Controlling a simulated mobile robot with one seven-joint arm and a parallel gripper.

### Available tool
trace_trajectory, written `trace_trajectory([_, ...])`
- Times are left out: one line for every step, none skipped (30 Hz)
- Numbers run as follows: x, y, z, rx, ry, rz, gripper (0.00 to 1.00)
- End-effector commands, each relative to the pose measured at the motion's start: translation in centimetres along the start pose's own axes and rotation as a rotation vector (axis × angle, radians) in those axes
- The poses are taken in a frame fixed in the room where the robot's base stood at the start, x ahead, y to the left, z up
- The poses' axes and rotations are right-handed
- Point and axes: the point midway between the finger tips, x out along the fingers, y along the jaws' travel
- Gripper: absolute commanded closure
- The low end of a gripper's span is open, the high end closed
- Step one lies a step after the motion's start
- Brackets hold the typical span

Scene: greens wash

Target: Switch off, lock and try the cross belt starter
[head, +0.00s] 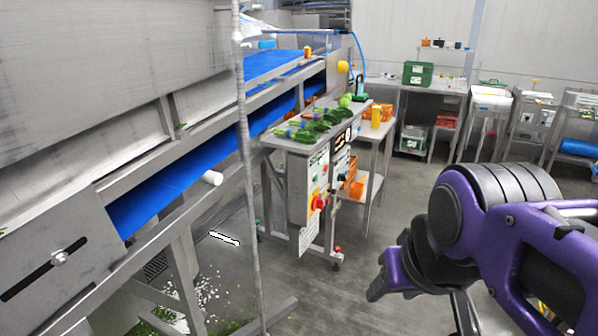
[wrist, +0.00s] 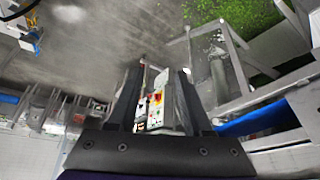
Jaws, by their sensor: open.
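A grey control cabinet (head: 299,190) stands under the end of a steel side table in the head view. A red rotary handle on a yellow plate (head: 319,201) sits on its face, with pale labels around it. I cannot read which starter it is or tell the handle's exact position. No padlock can be made out. My gripper (wrist: 157,88) is open and empty in the wrist view. A small labelled panel (wrist: 153,108) shows at a distance between its fingers. In the head view my purple arm is at the lower right, apart from the cabinet.
A blue conveyor belt (head: 185,177) on a steel frame runs along the left. A thin grey post (head: 246,150) stands before it. Leafy greens (head: 310,124) lie on the side table. Orange crates (head: 356,188) are beyond. Grey floor (head: 375,245) lies open right of the cabinet.

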Motion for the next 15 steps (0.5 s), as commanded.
trace_trajectory([0.00,0.00,0.00,0.000,0.000,0.000,0.50])
trace_trajectory([0.00,0.00,0.00,0.000,0.000,0.000,0.50])
trace_trajectory([0.00,0.00,0.00,0.000,0.000,0.000,0.50])
trace_trajectory([0.00,0.00,0.00,0.000,0.000,0.000,0.50])
trace_trajectory([0.00,0.00,0.00,0.000,0.000,0.000,0.54])
trace_trajectory([0.00,0.00,0.00,0.000,0.000,0.000,0.61])
trace_trajectory([0.00,0.00,0.00,0.000,0.000,0.000,0.66])
trace_trajectory([0.00,0.00,0.00,0.000,0.000,0.000,0.72])
trace_trajectory([0.00,0.00,0.00,0.000,0.000,0.000,0.79])
trace_trajectory([0.00,0.00,0.00,0.000,0.000,0.000,0.84])
trace_trajectory([0.00,0.00,0.00,0.000,0.000,0.000,0.90])
trace_trajectory([0.00,0.00,0.00,0.000,0.000,0.000,0.97])
trace_trajectory([0.00,0.00,0.00,0.000,0.000,0.000,1.00])
trace_trajectory([0.00,0.00,0.00,0.000,0.000,0.000,1.00])
trace_trajectory([0.00,0.00,0.00,0.000,0.000,0.000,1.00])
